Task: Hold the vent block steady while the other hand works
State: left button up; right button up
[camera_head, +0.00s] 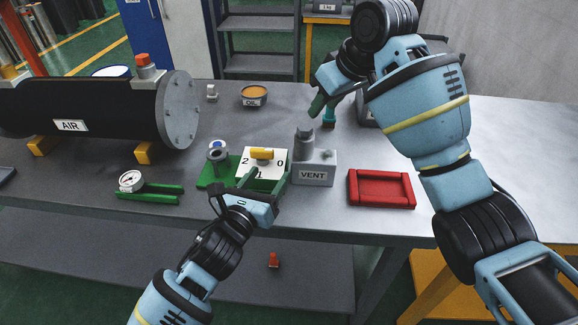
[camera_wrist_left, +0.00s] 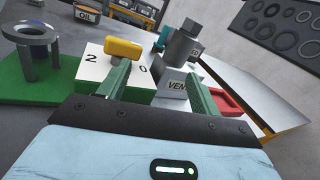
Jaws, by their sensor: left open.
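The vent block (camera_head: 314,176) is a grey block labelled VENT, with a grey stepped cylinder (camera_head: 304,143) on top. It stands upright on the table, left of a red tray. In the left wrist view the vent block (camera_wrist_left: 172,86) shows beyond the fingers, partly hidden by the right-hand one. My left gripper (camera_head: 264,180) is open and empty, in front of the white dial block and left of the vent block. Its two green fingers also show in the left wrist view (camera_wrist_left: 157,80). My right gripper (camera_head: 318,102) is above and behind the vent block; its jaw gap is hidden.
A white block with a yellow knob (camera_head: 262,153) stands beside a green base with a ring stand (camera_head: 218,155). The red tray (camera_head: 381,188) lies right. A black AIR cylinder (camera_head: 80,112), a gauge (camera_head: 131,181) and an oil tin (camera_head: 254,95) are also there. The table's right side is clear.

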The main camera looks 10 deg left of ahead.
aim_at(300, 153)
pick_arm(q)
jog(key=w+d+m, duration=0.1)
jog(key=w+d+m+h, duration=0.1)
jog(key=d, duration=0.1)
jog(key=w+d+m, duration=0.1)
jog(key=w, duration=0.1)
jog(key=shift+d+r+g, duration=0.35)
jog(key=shift+g, duration=0.05)
jog(key=shift+x, duration=3.85)
jog(key=shift+s, duration=0.1)
jog(key=shift+c, duration=0.4)
grip_shut()
pick_arm(e)
jog(key=shift+o, duration=0.4)
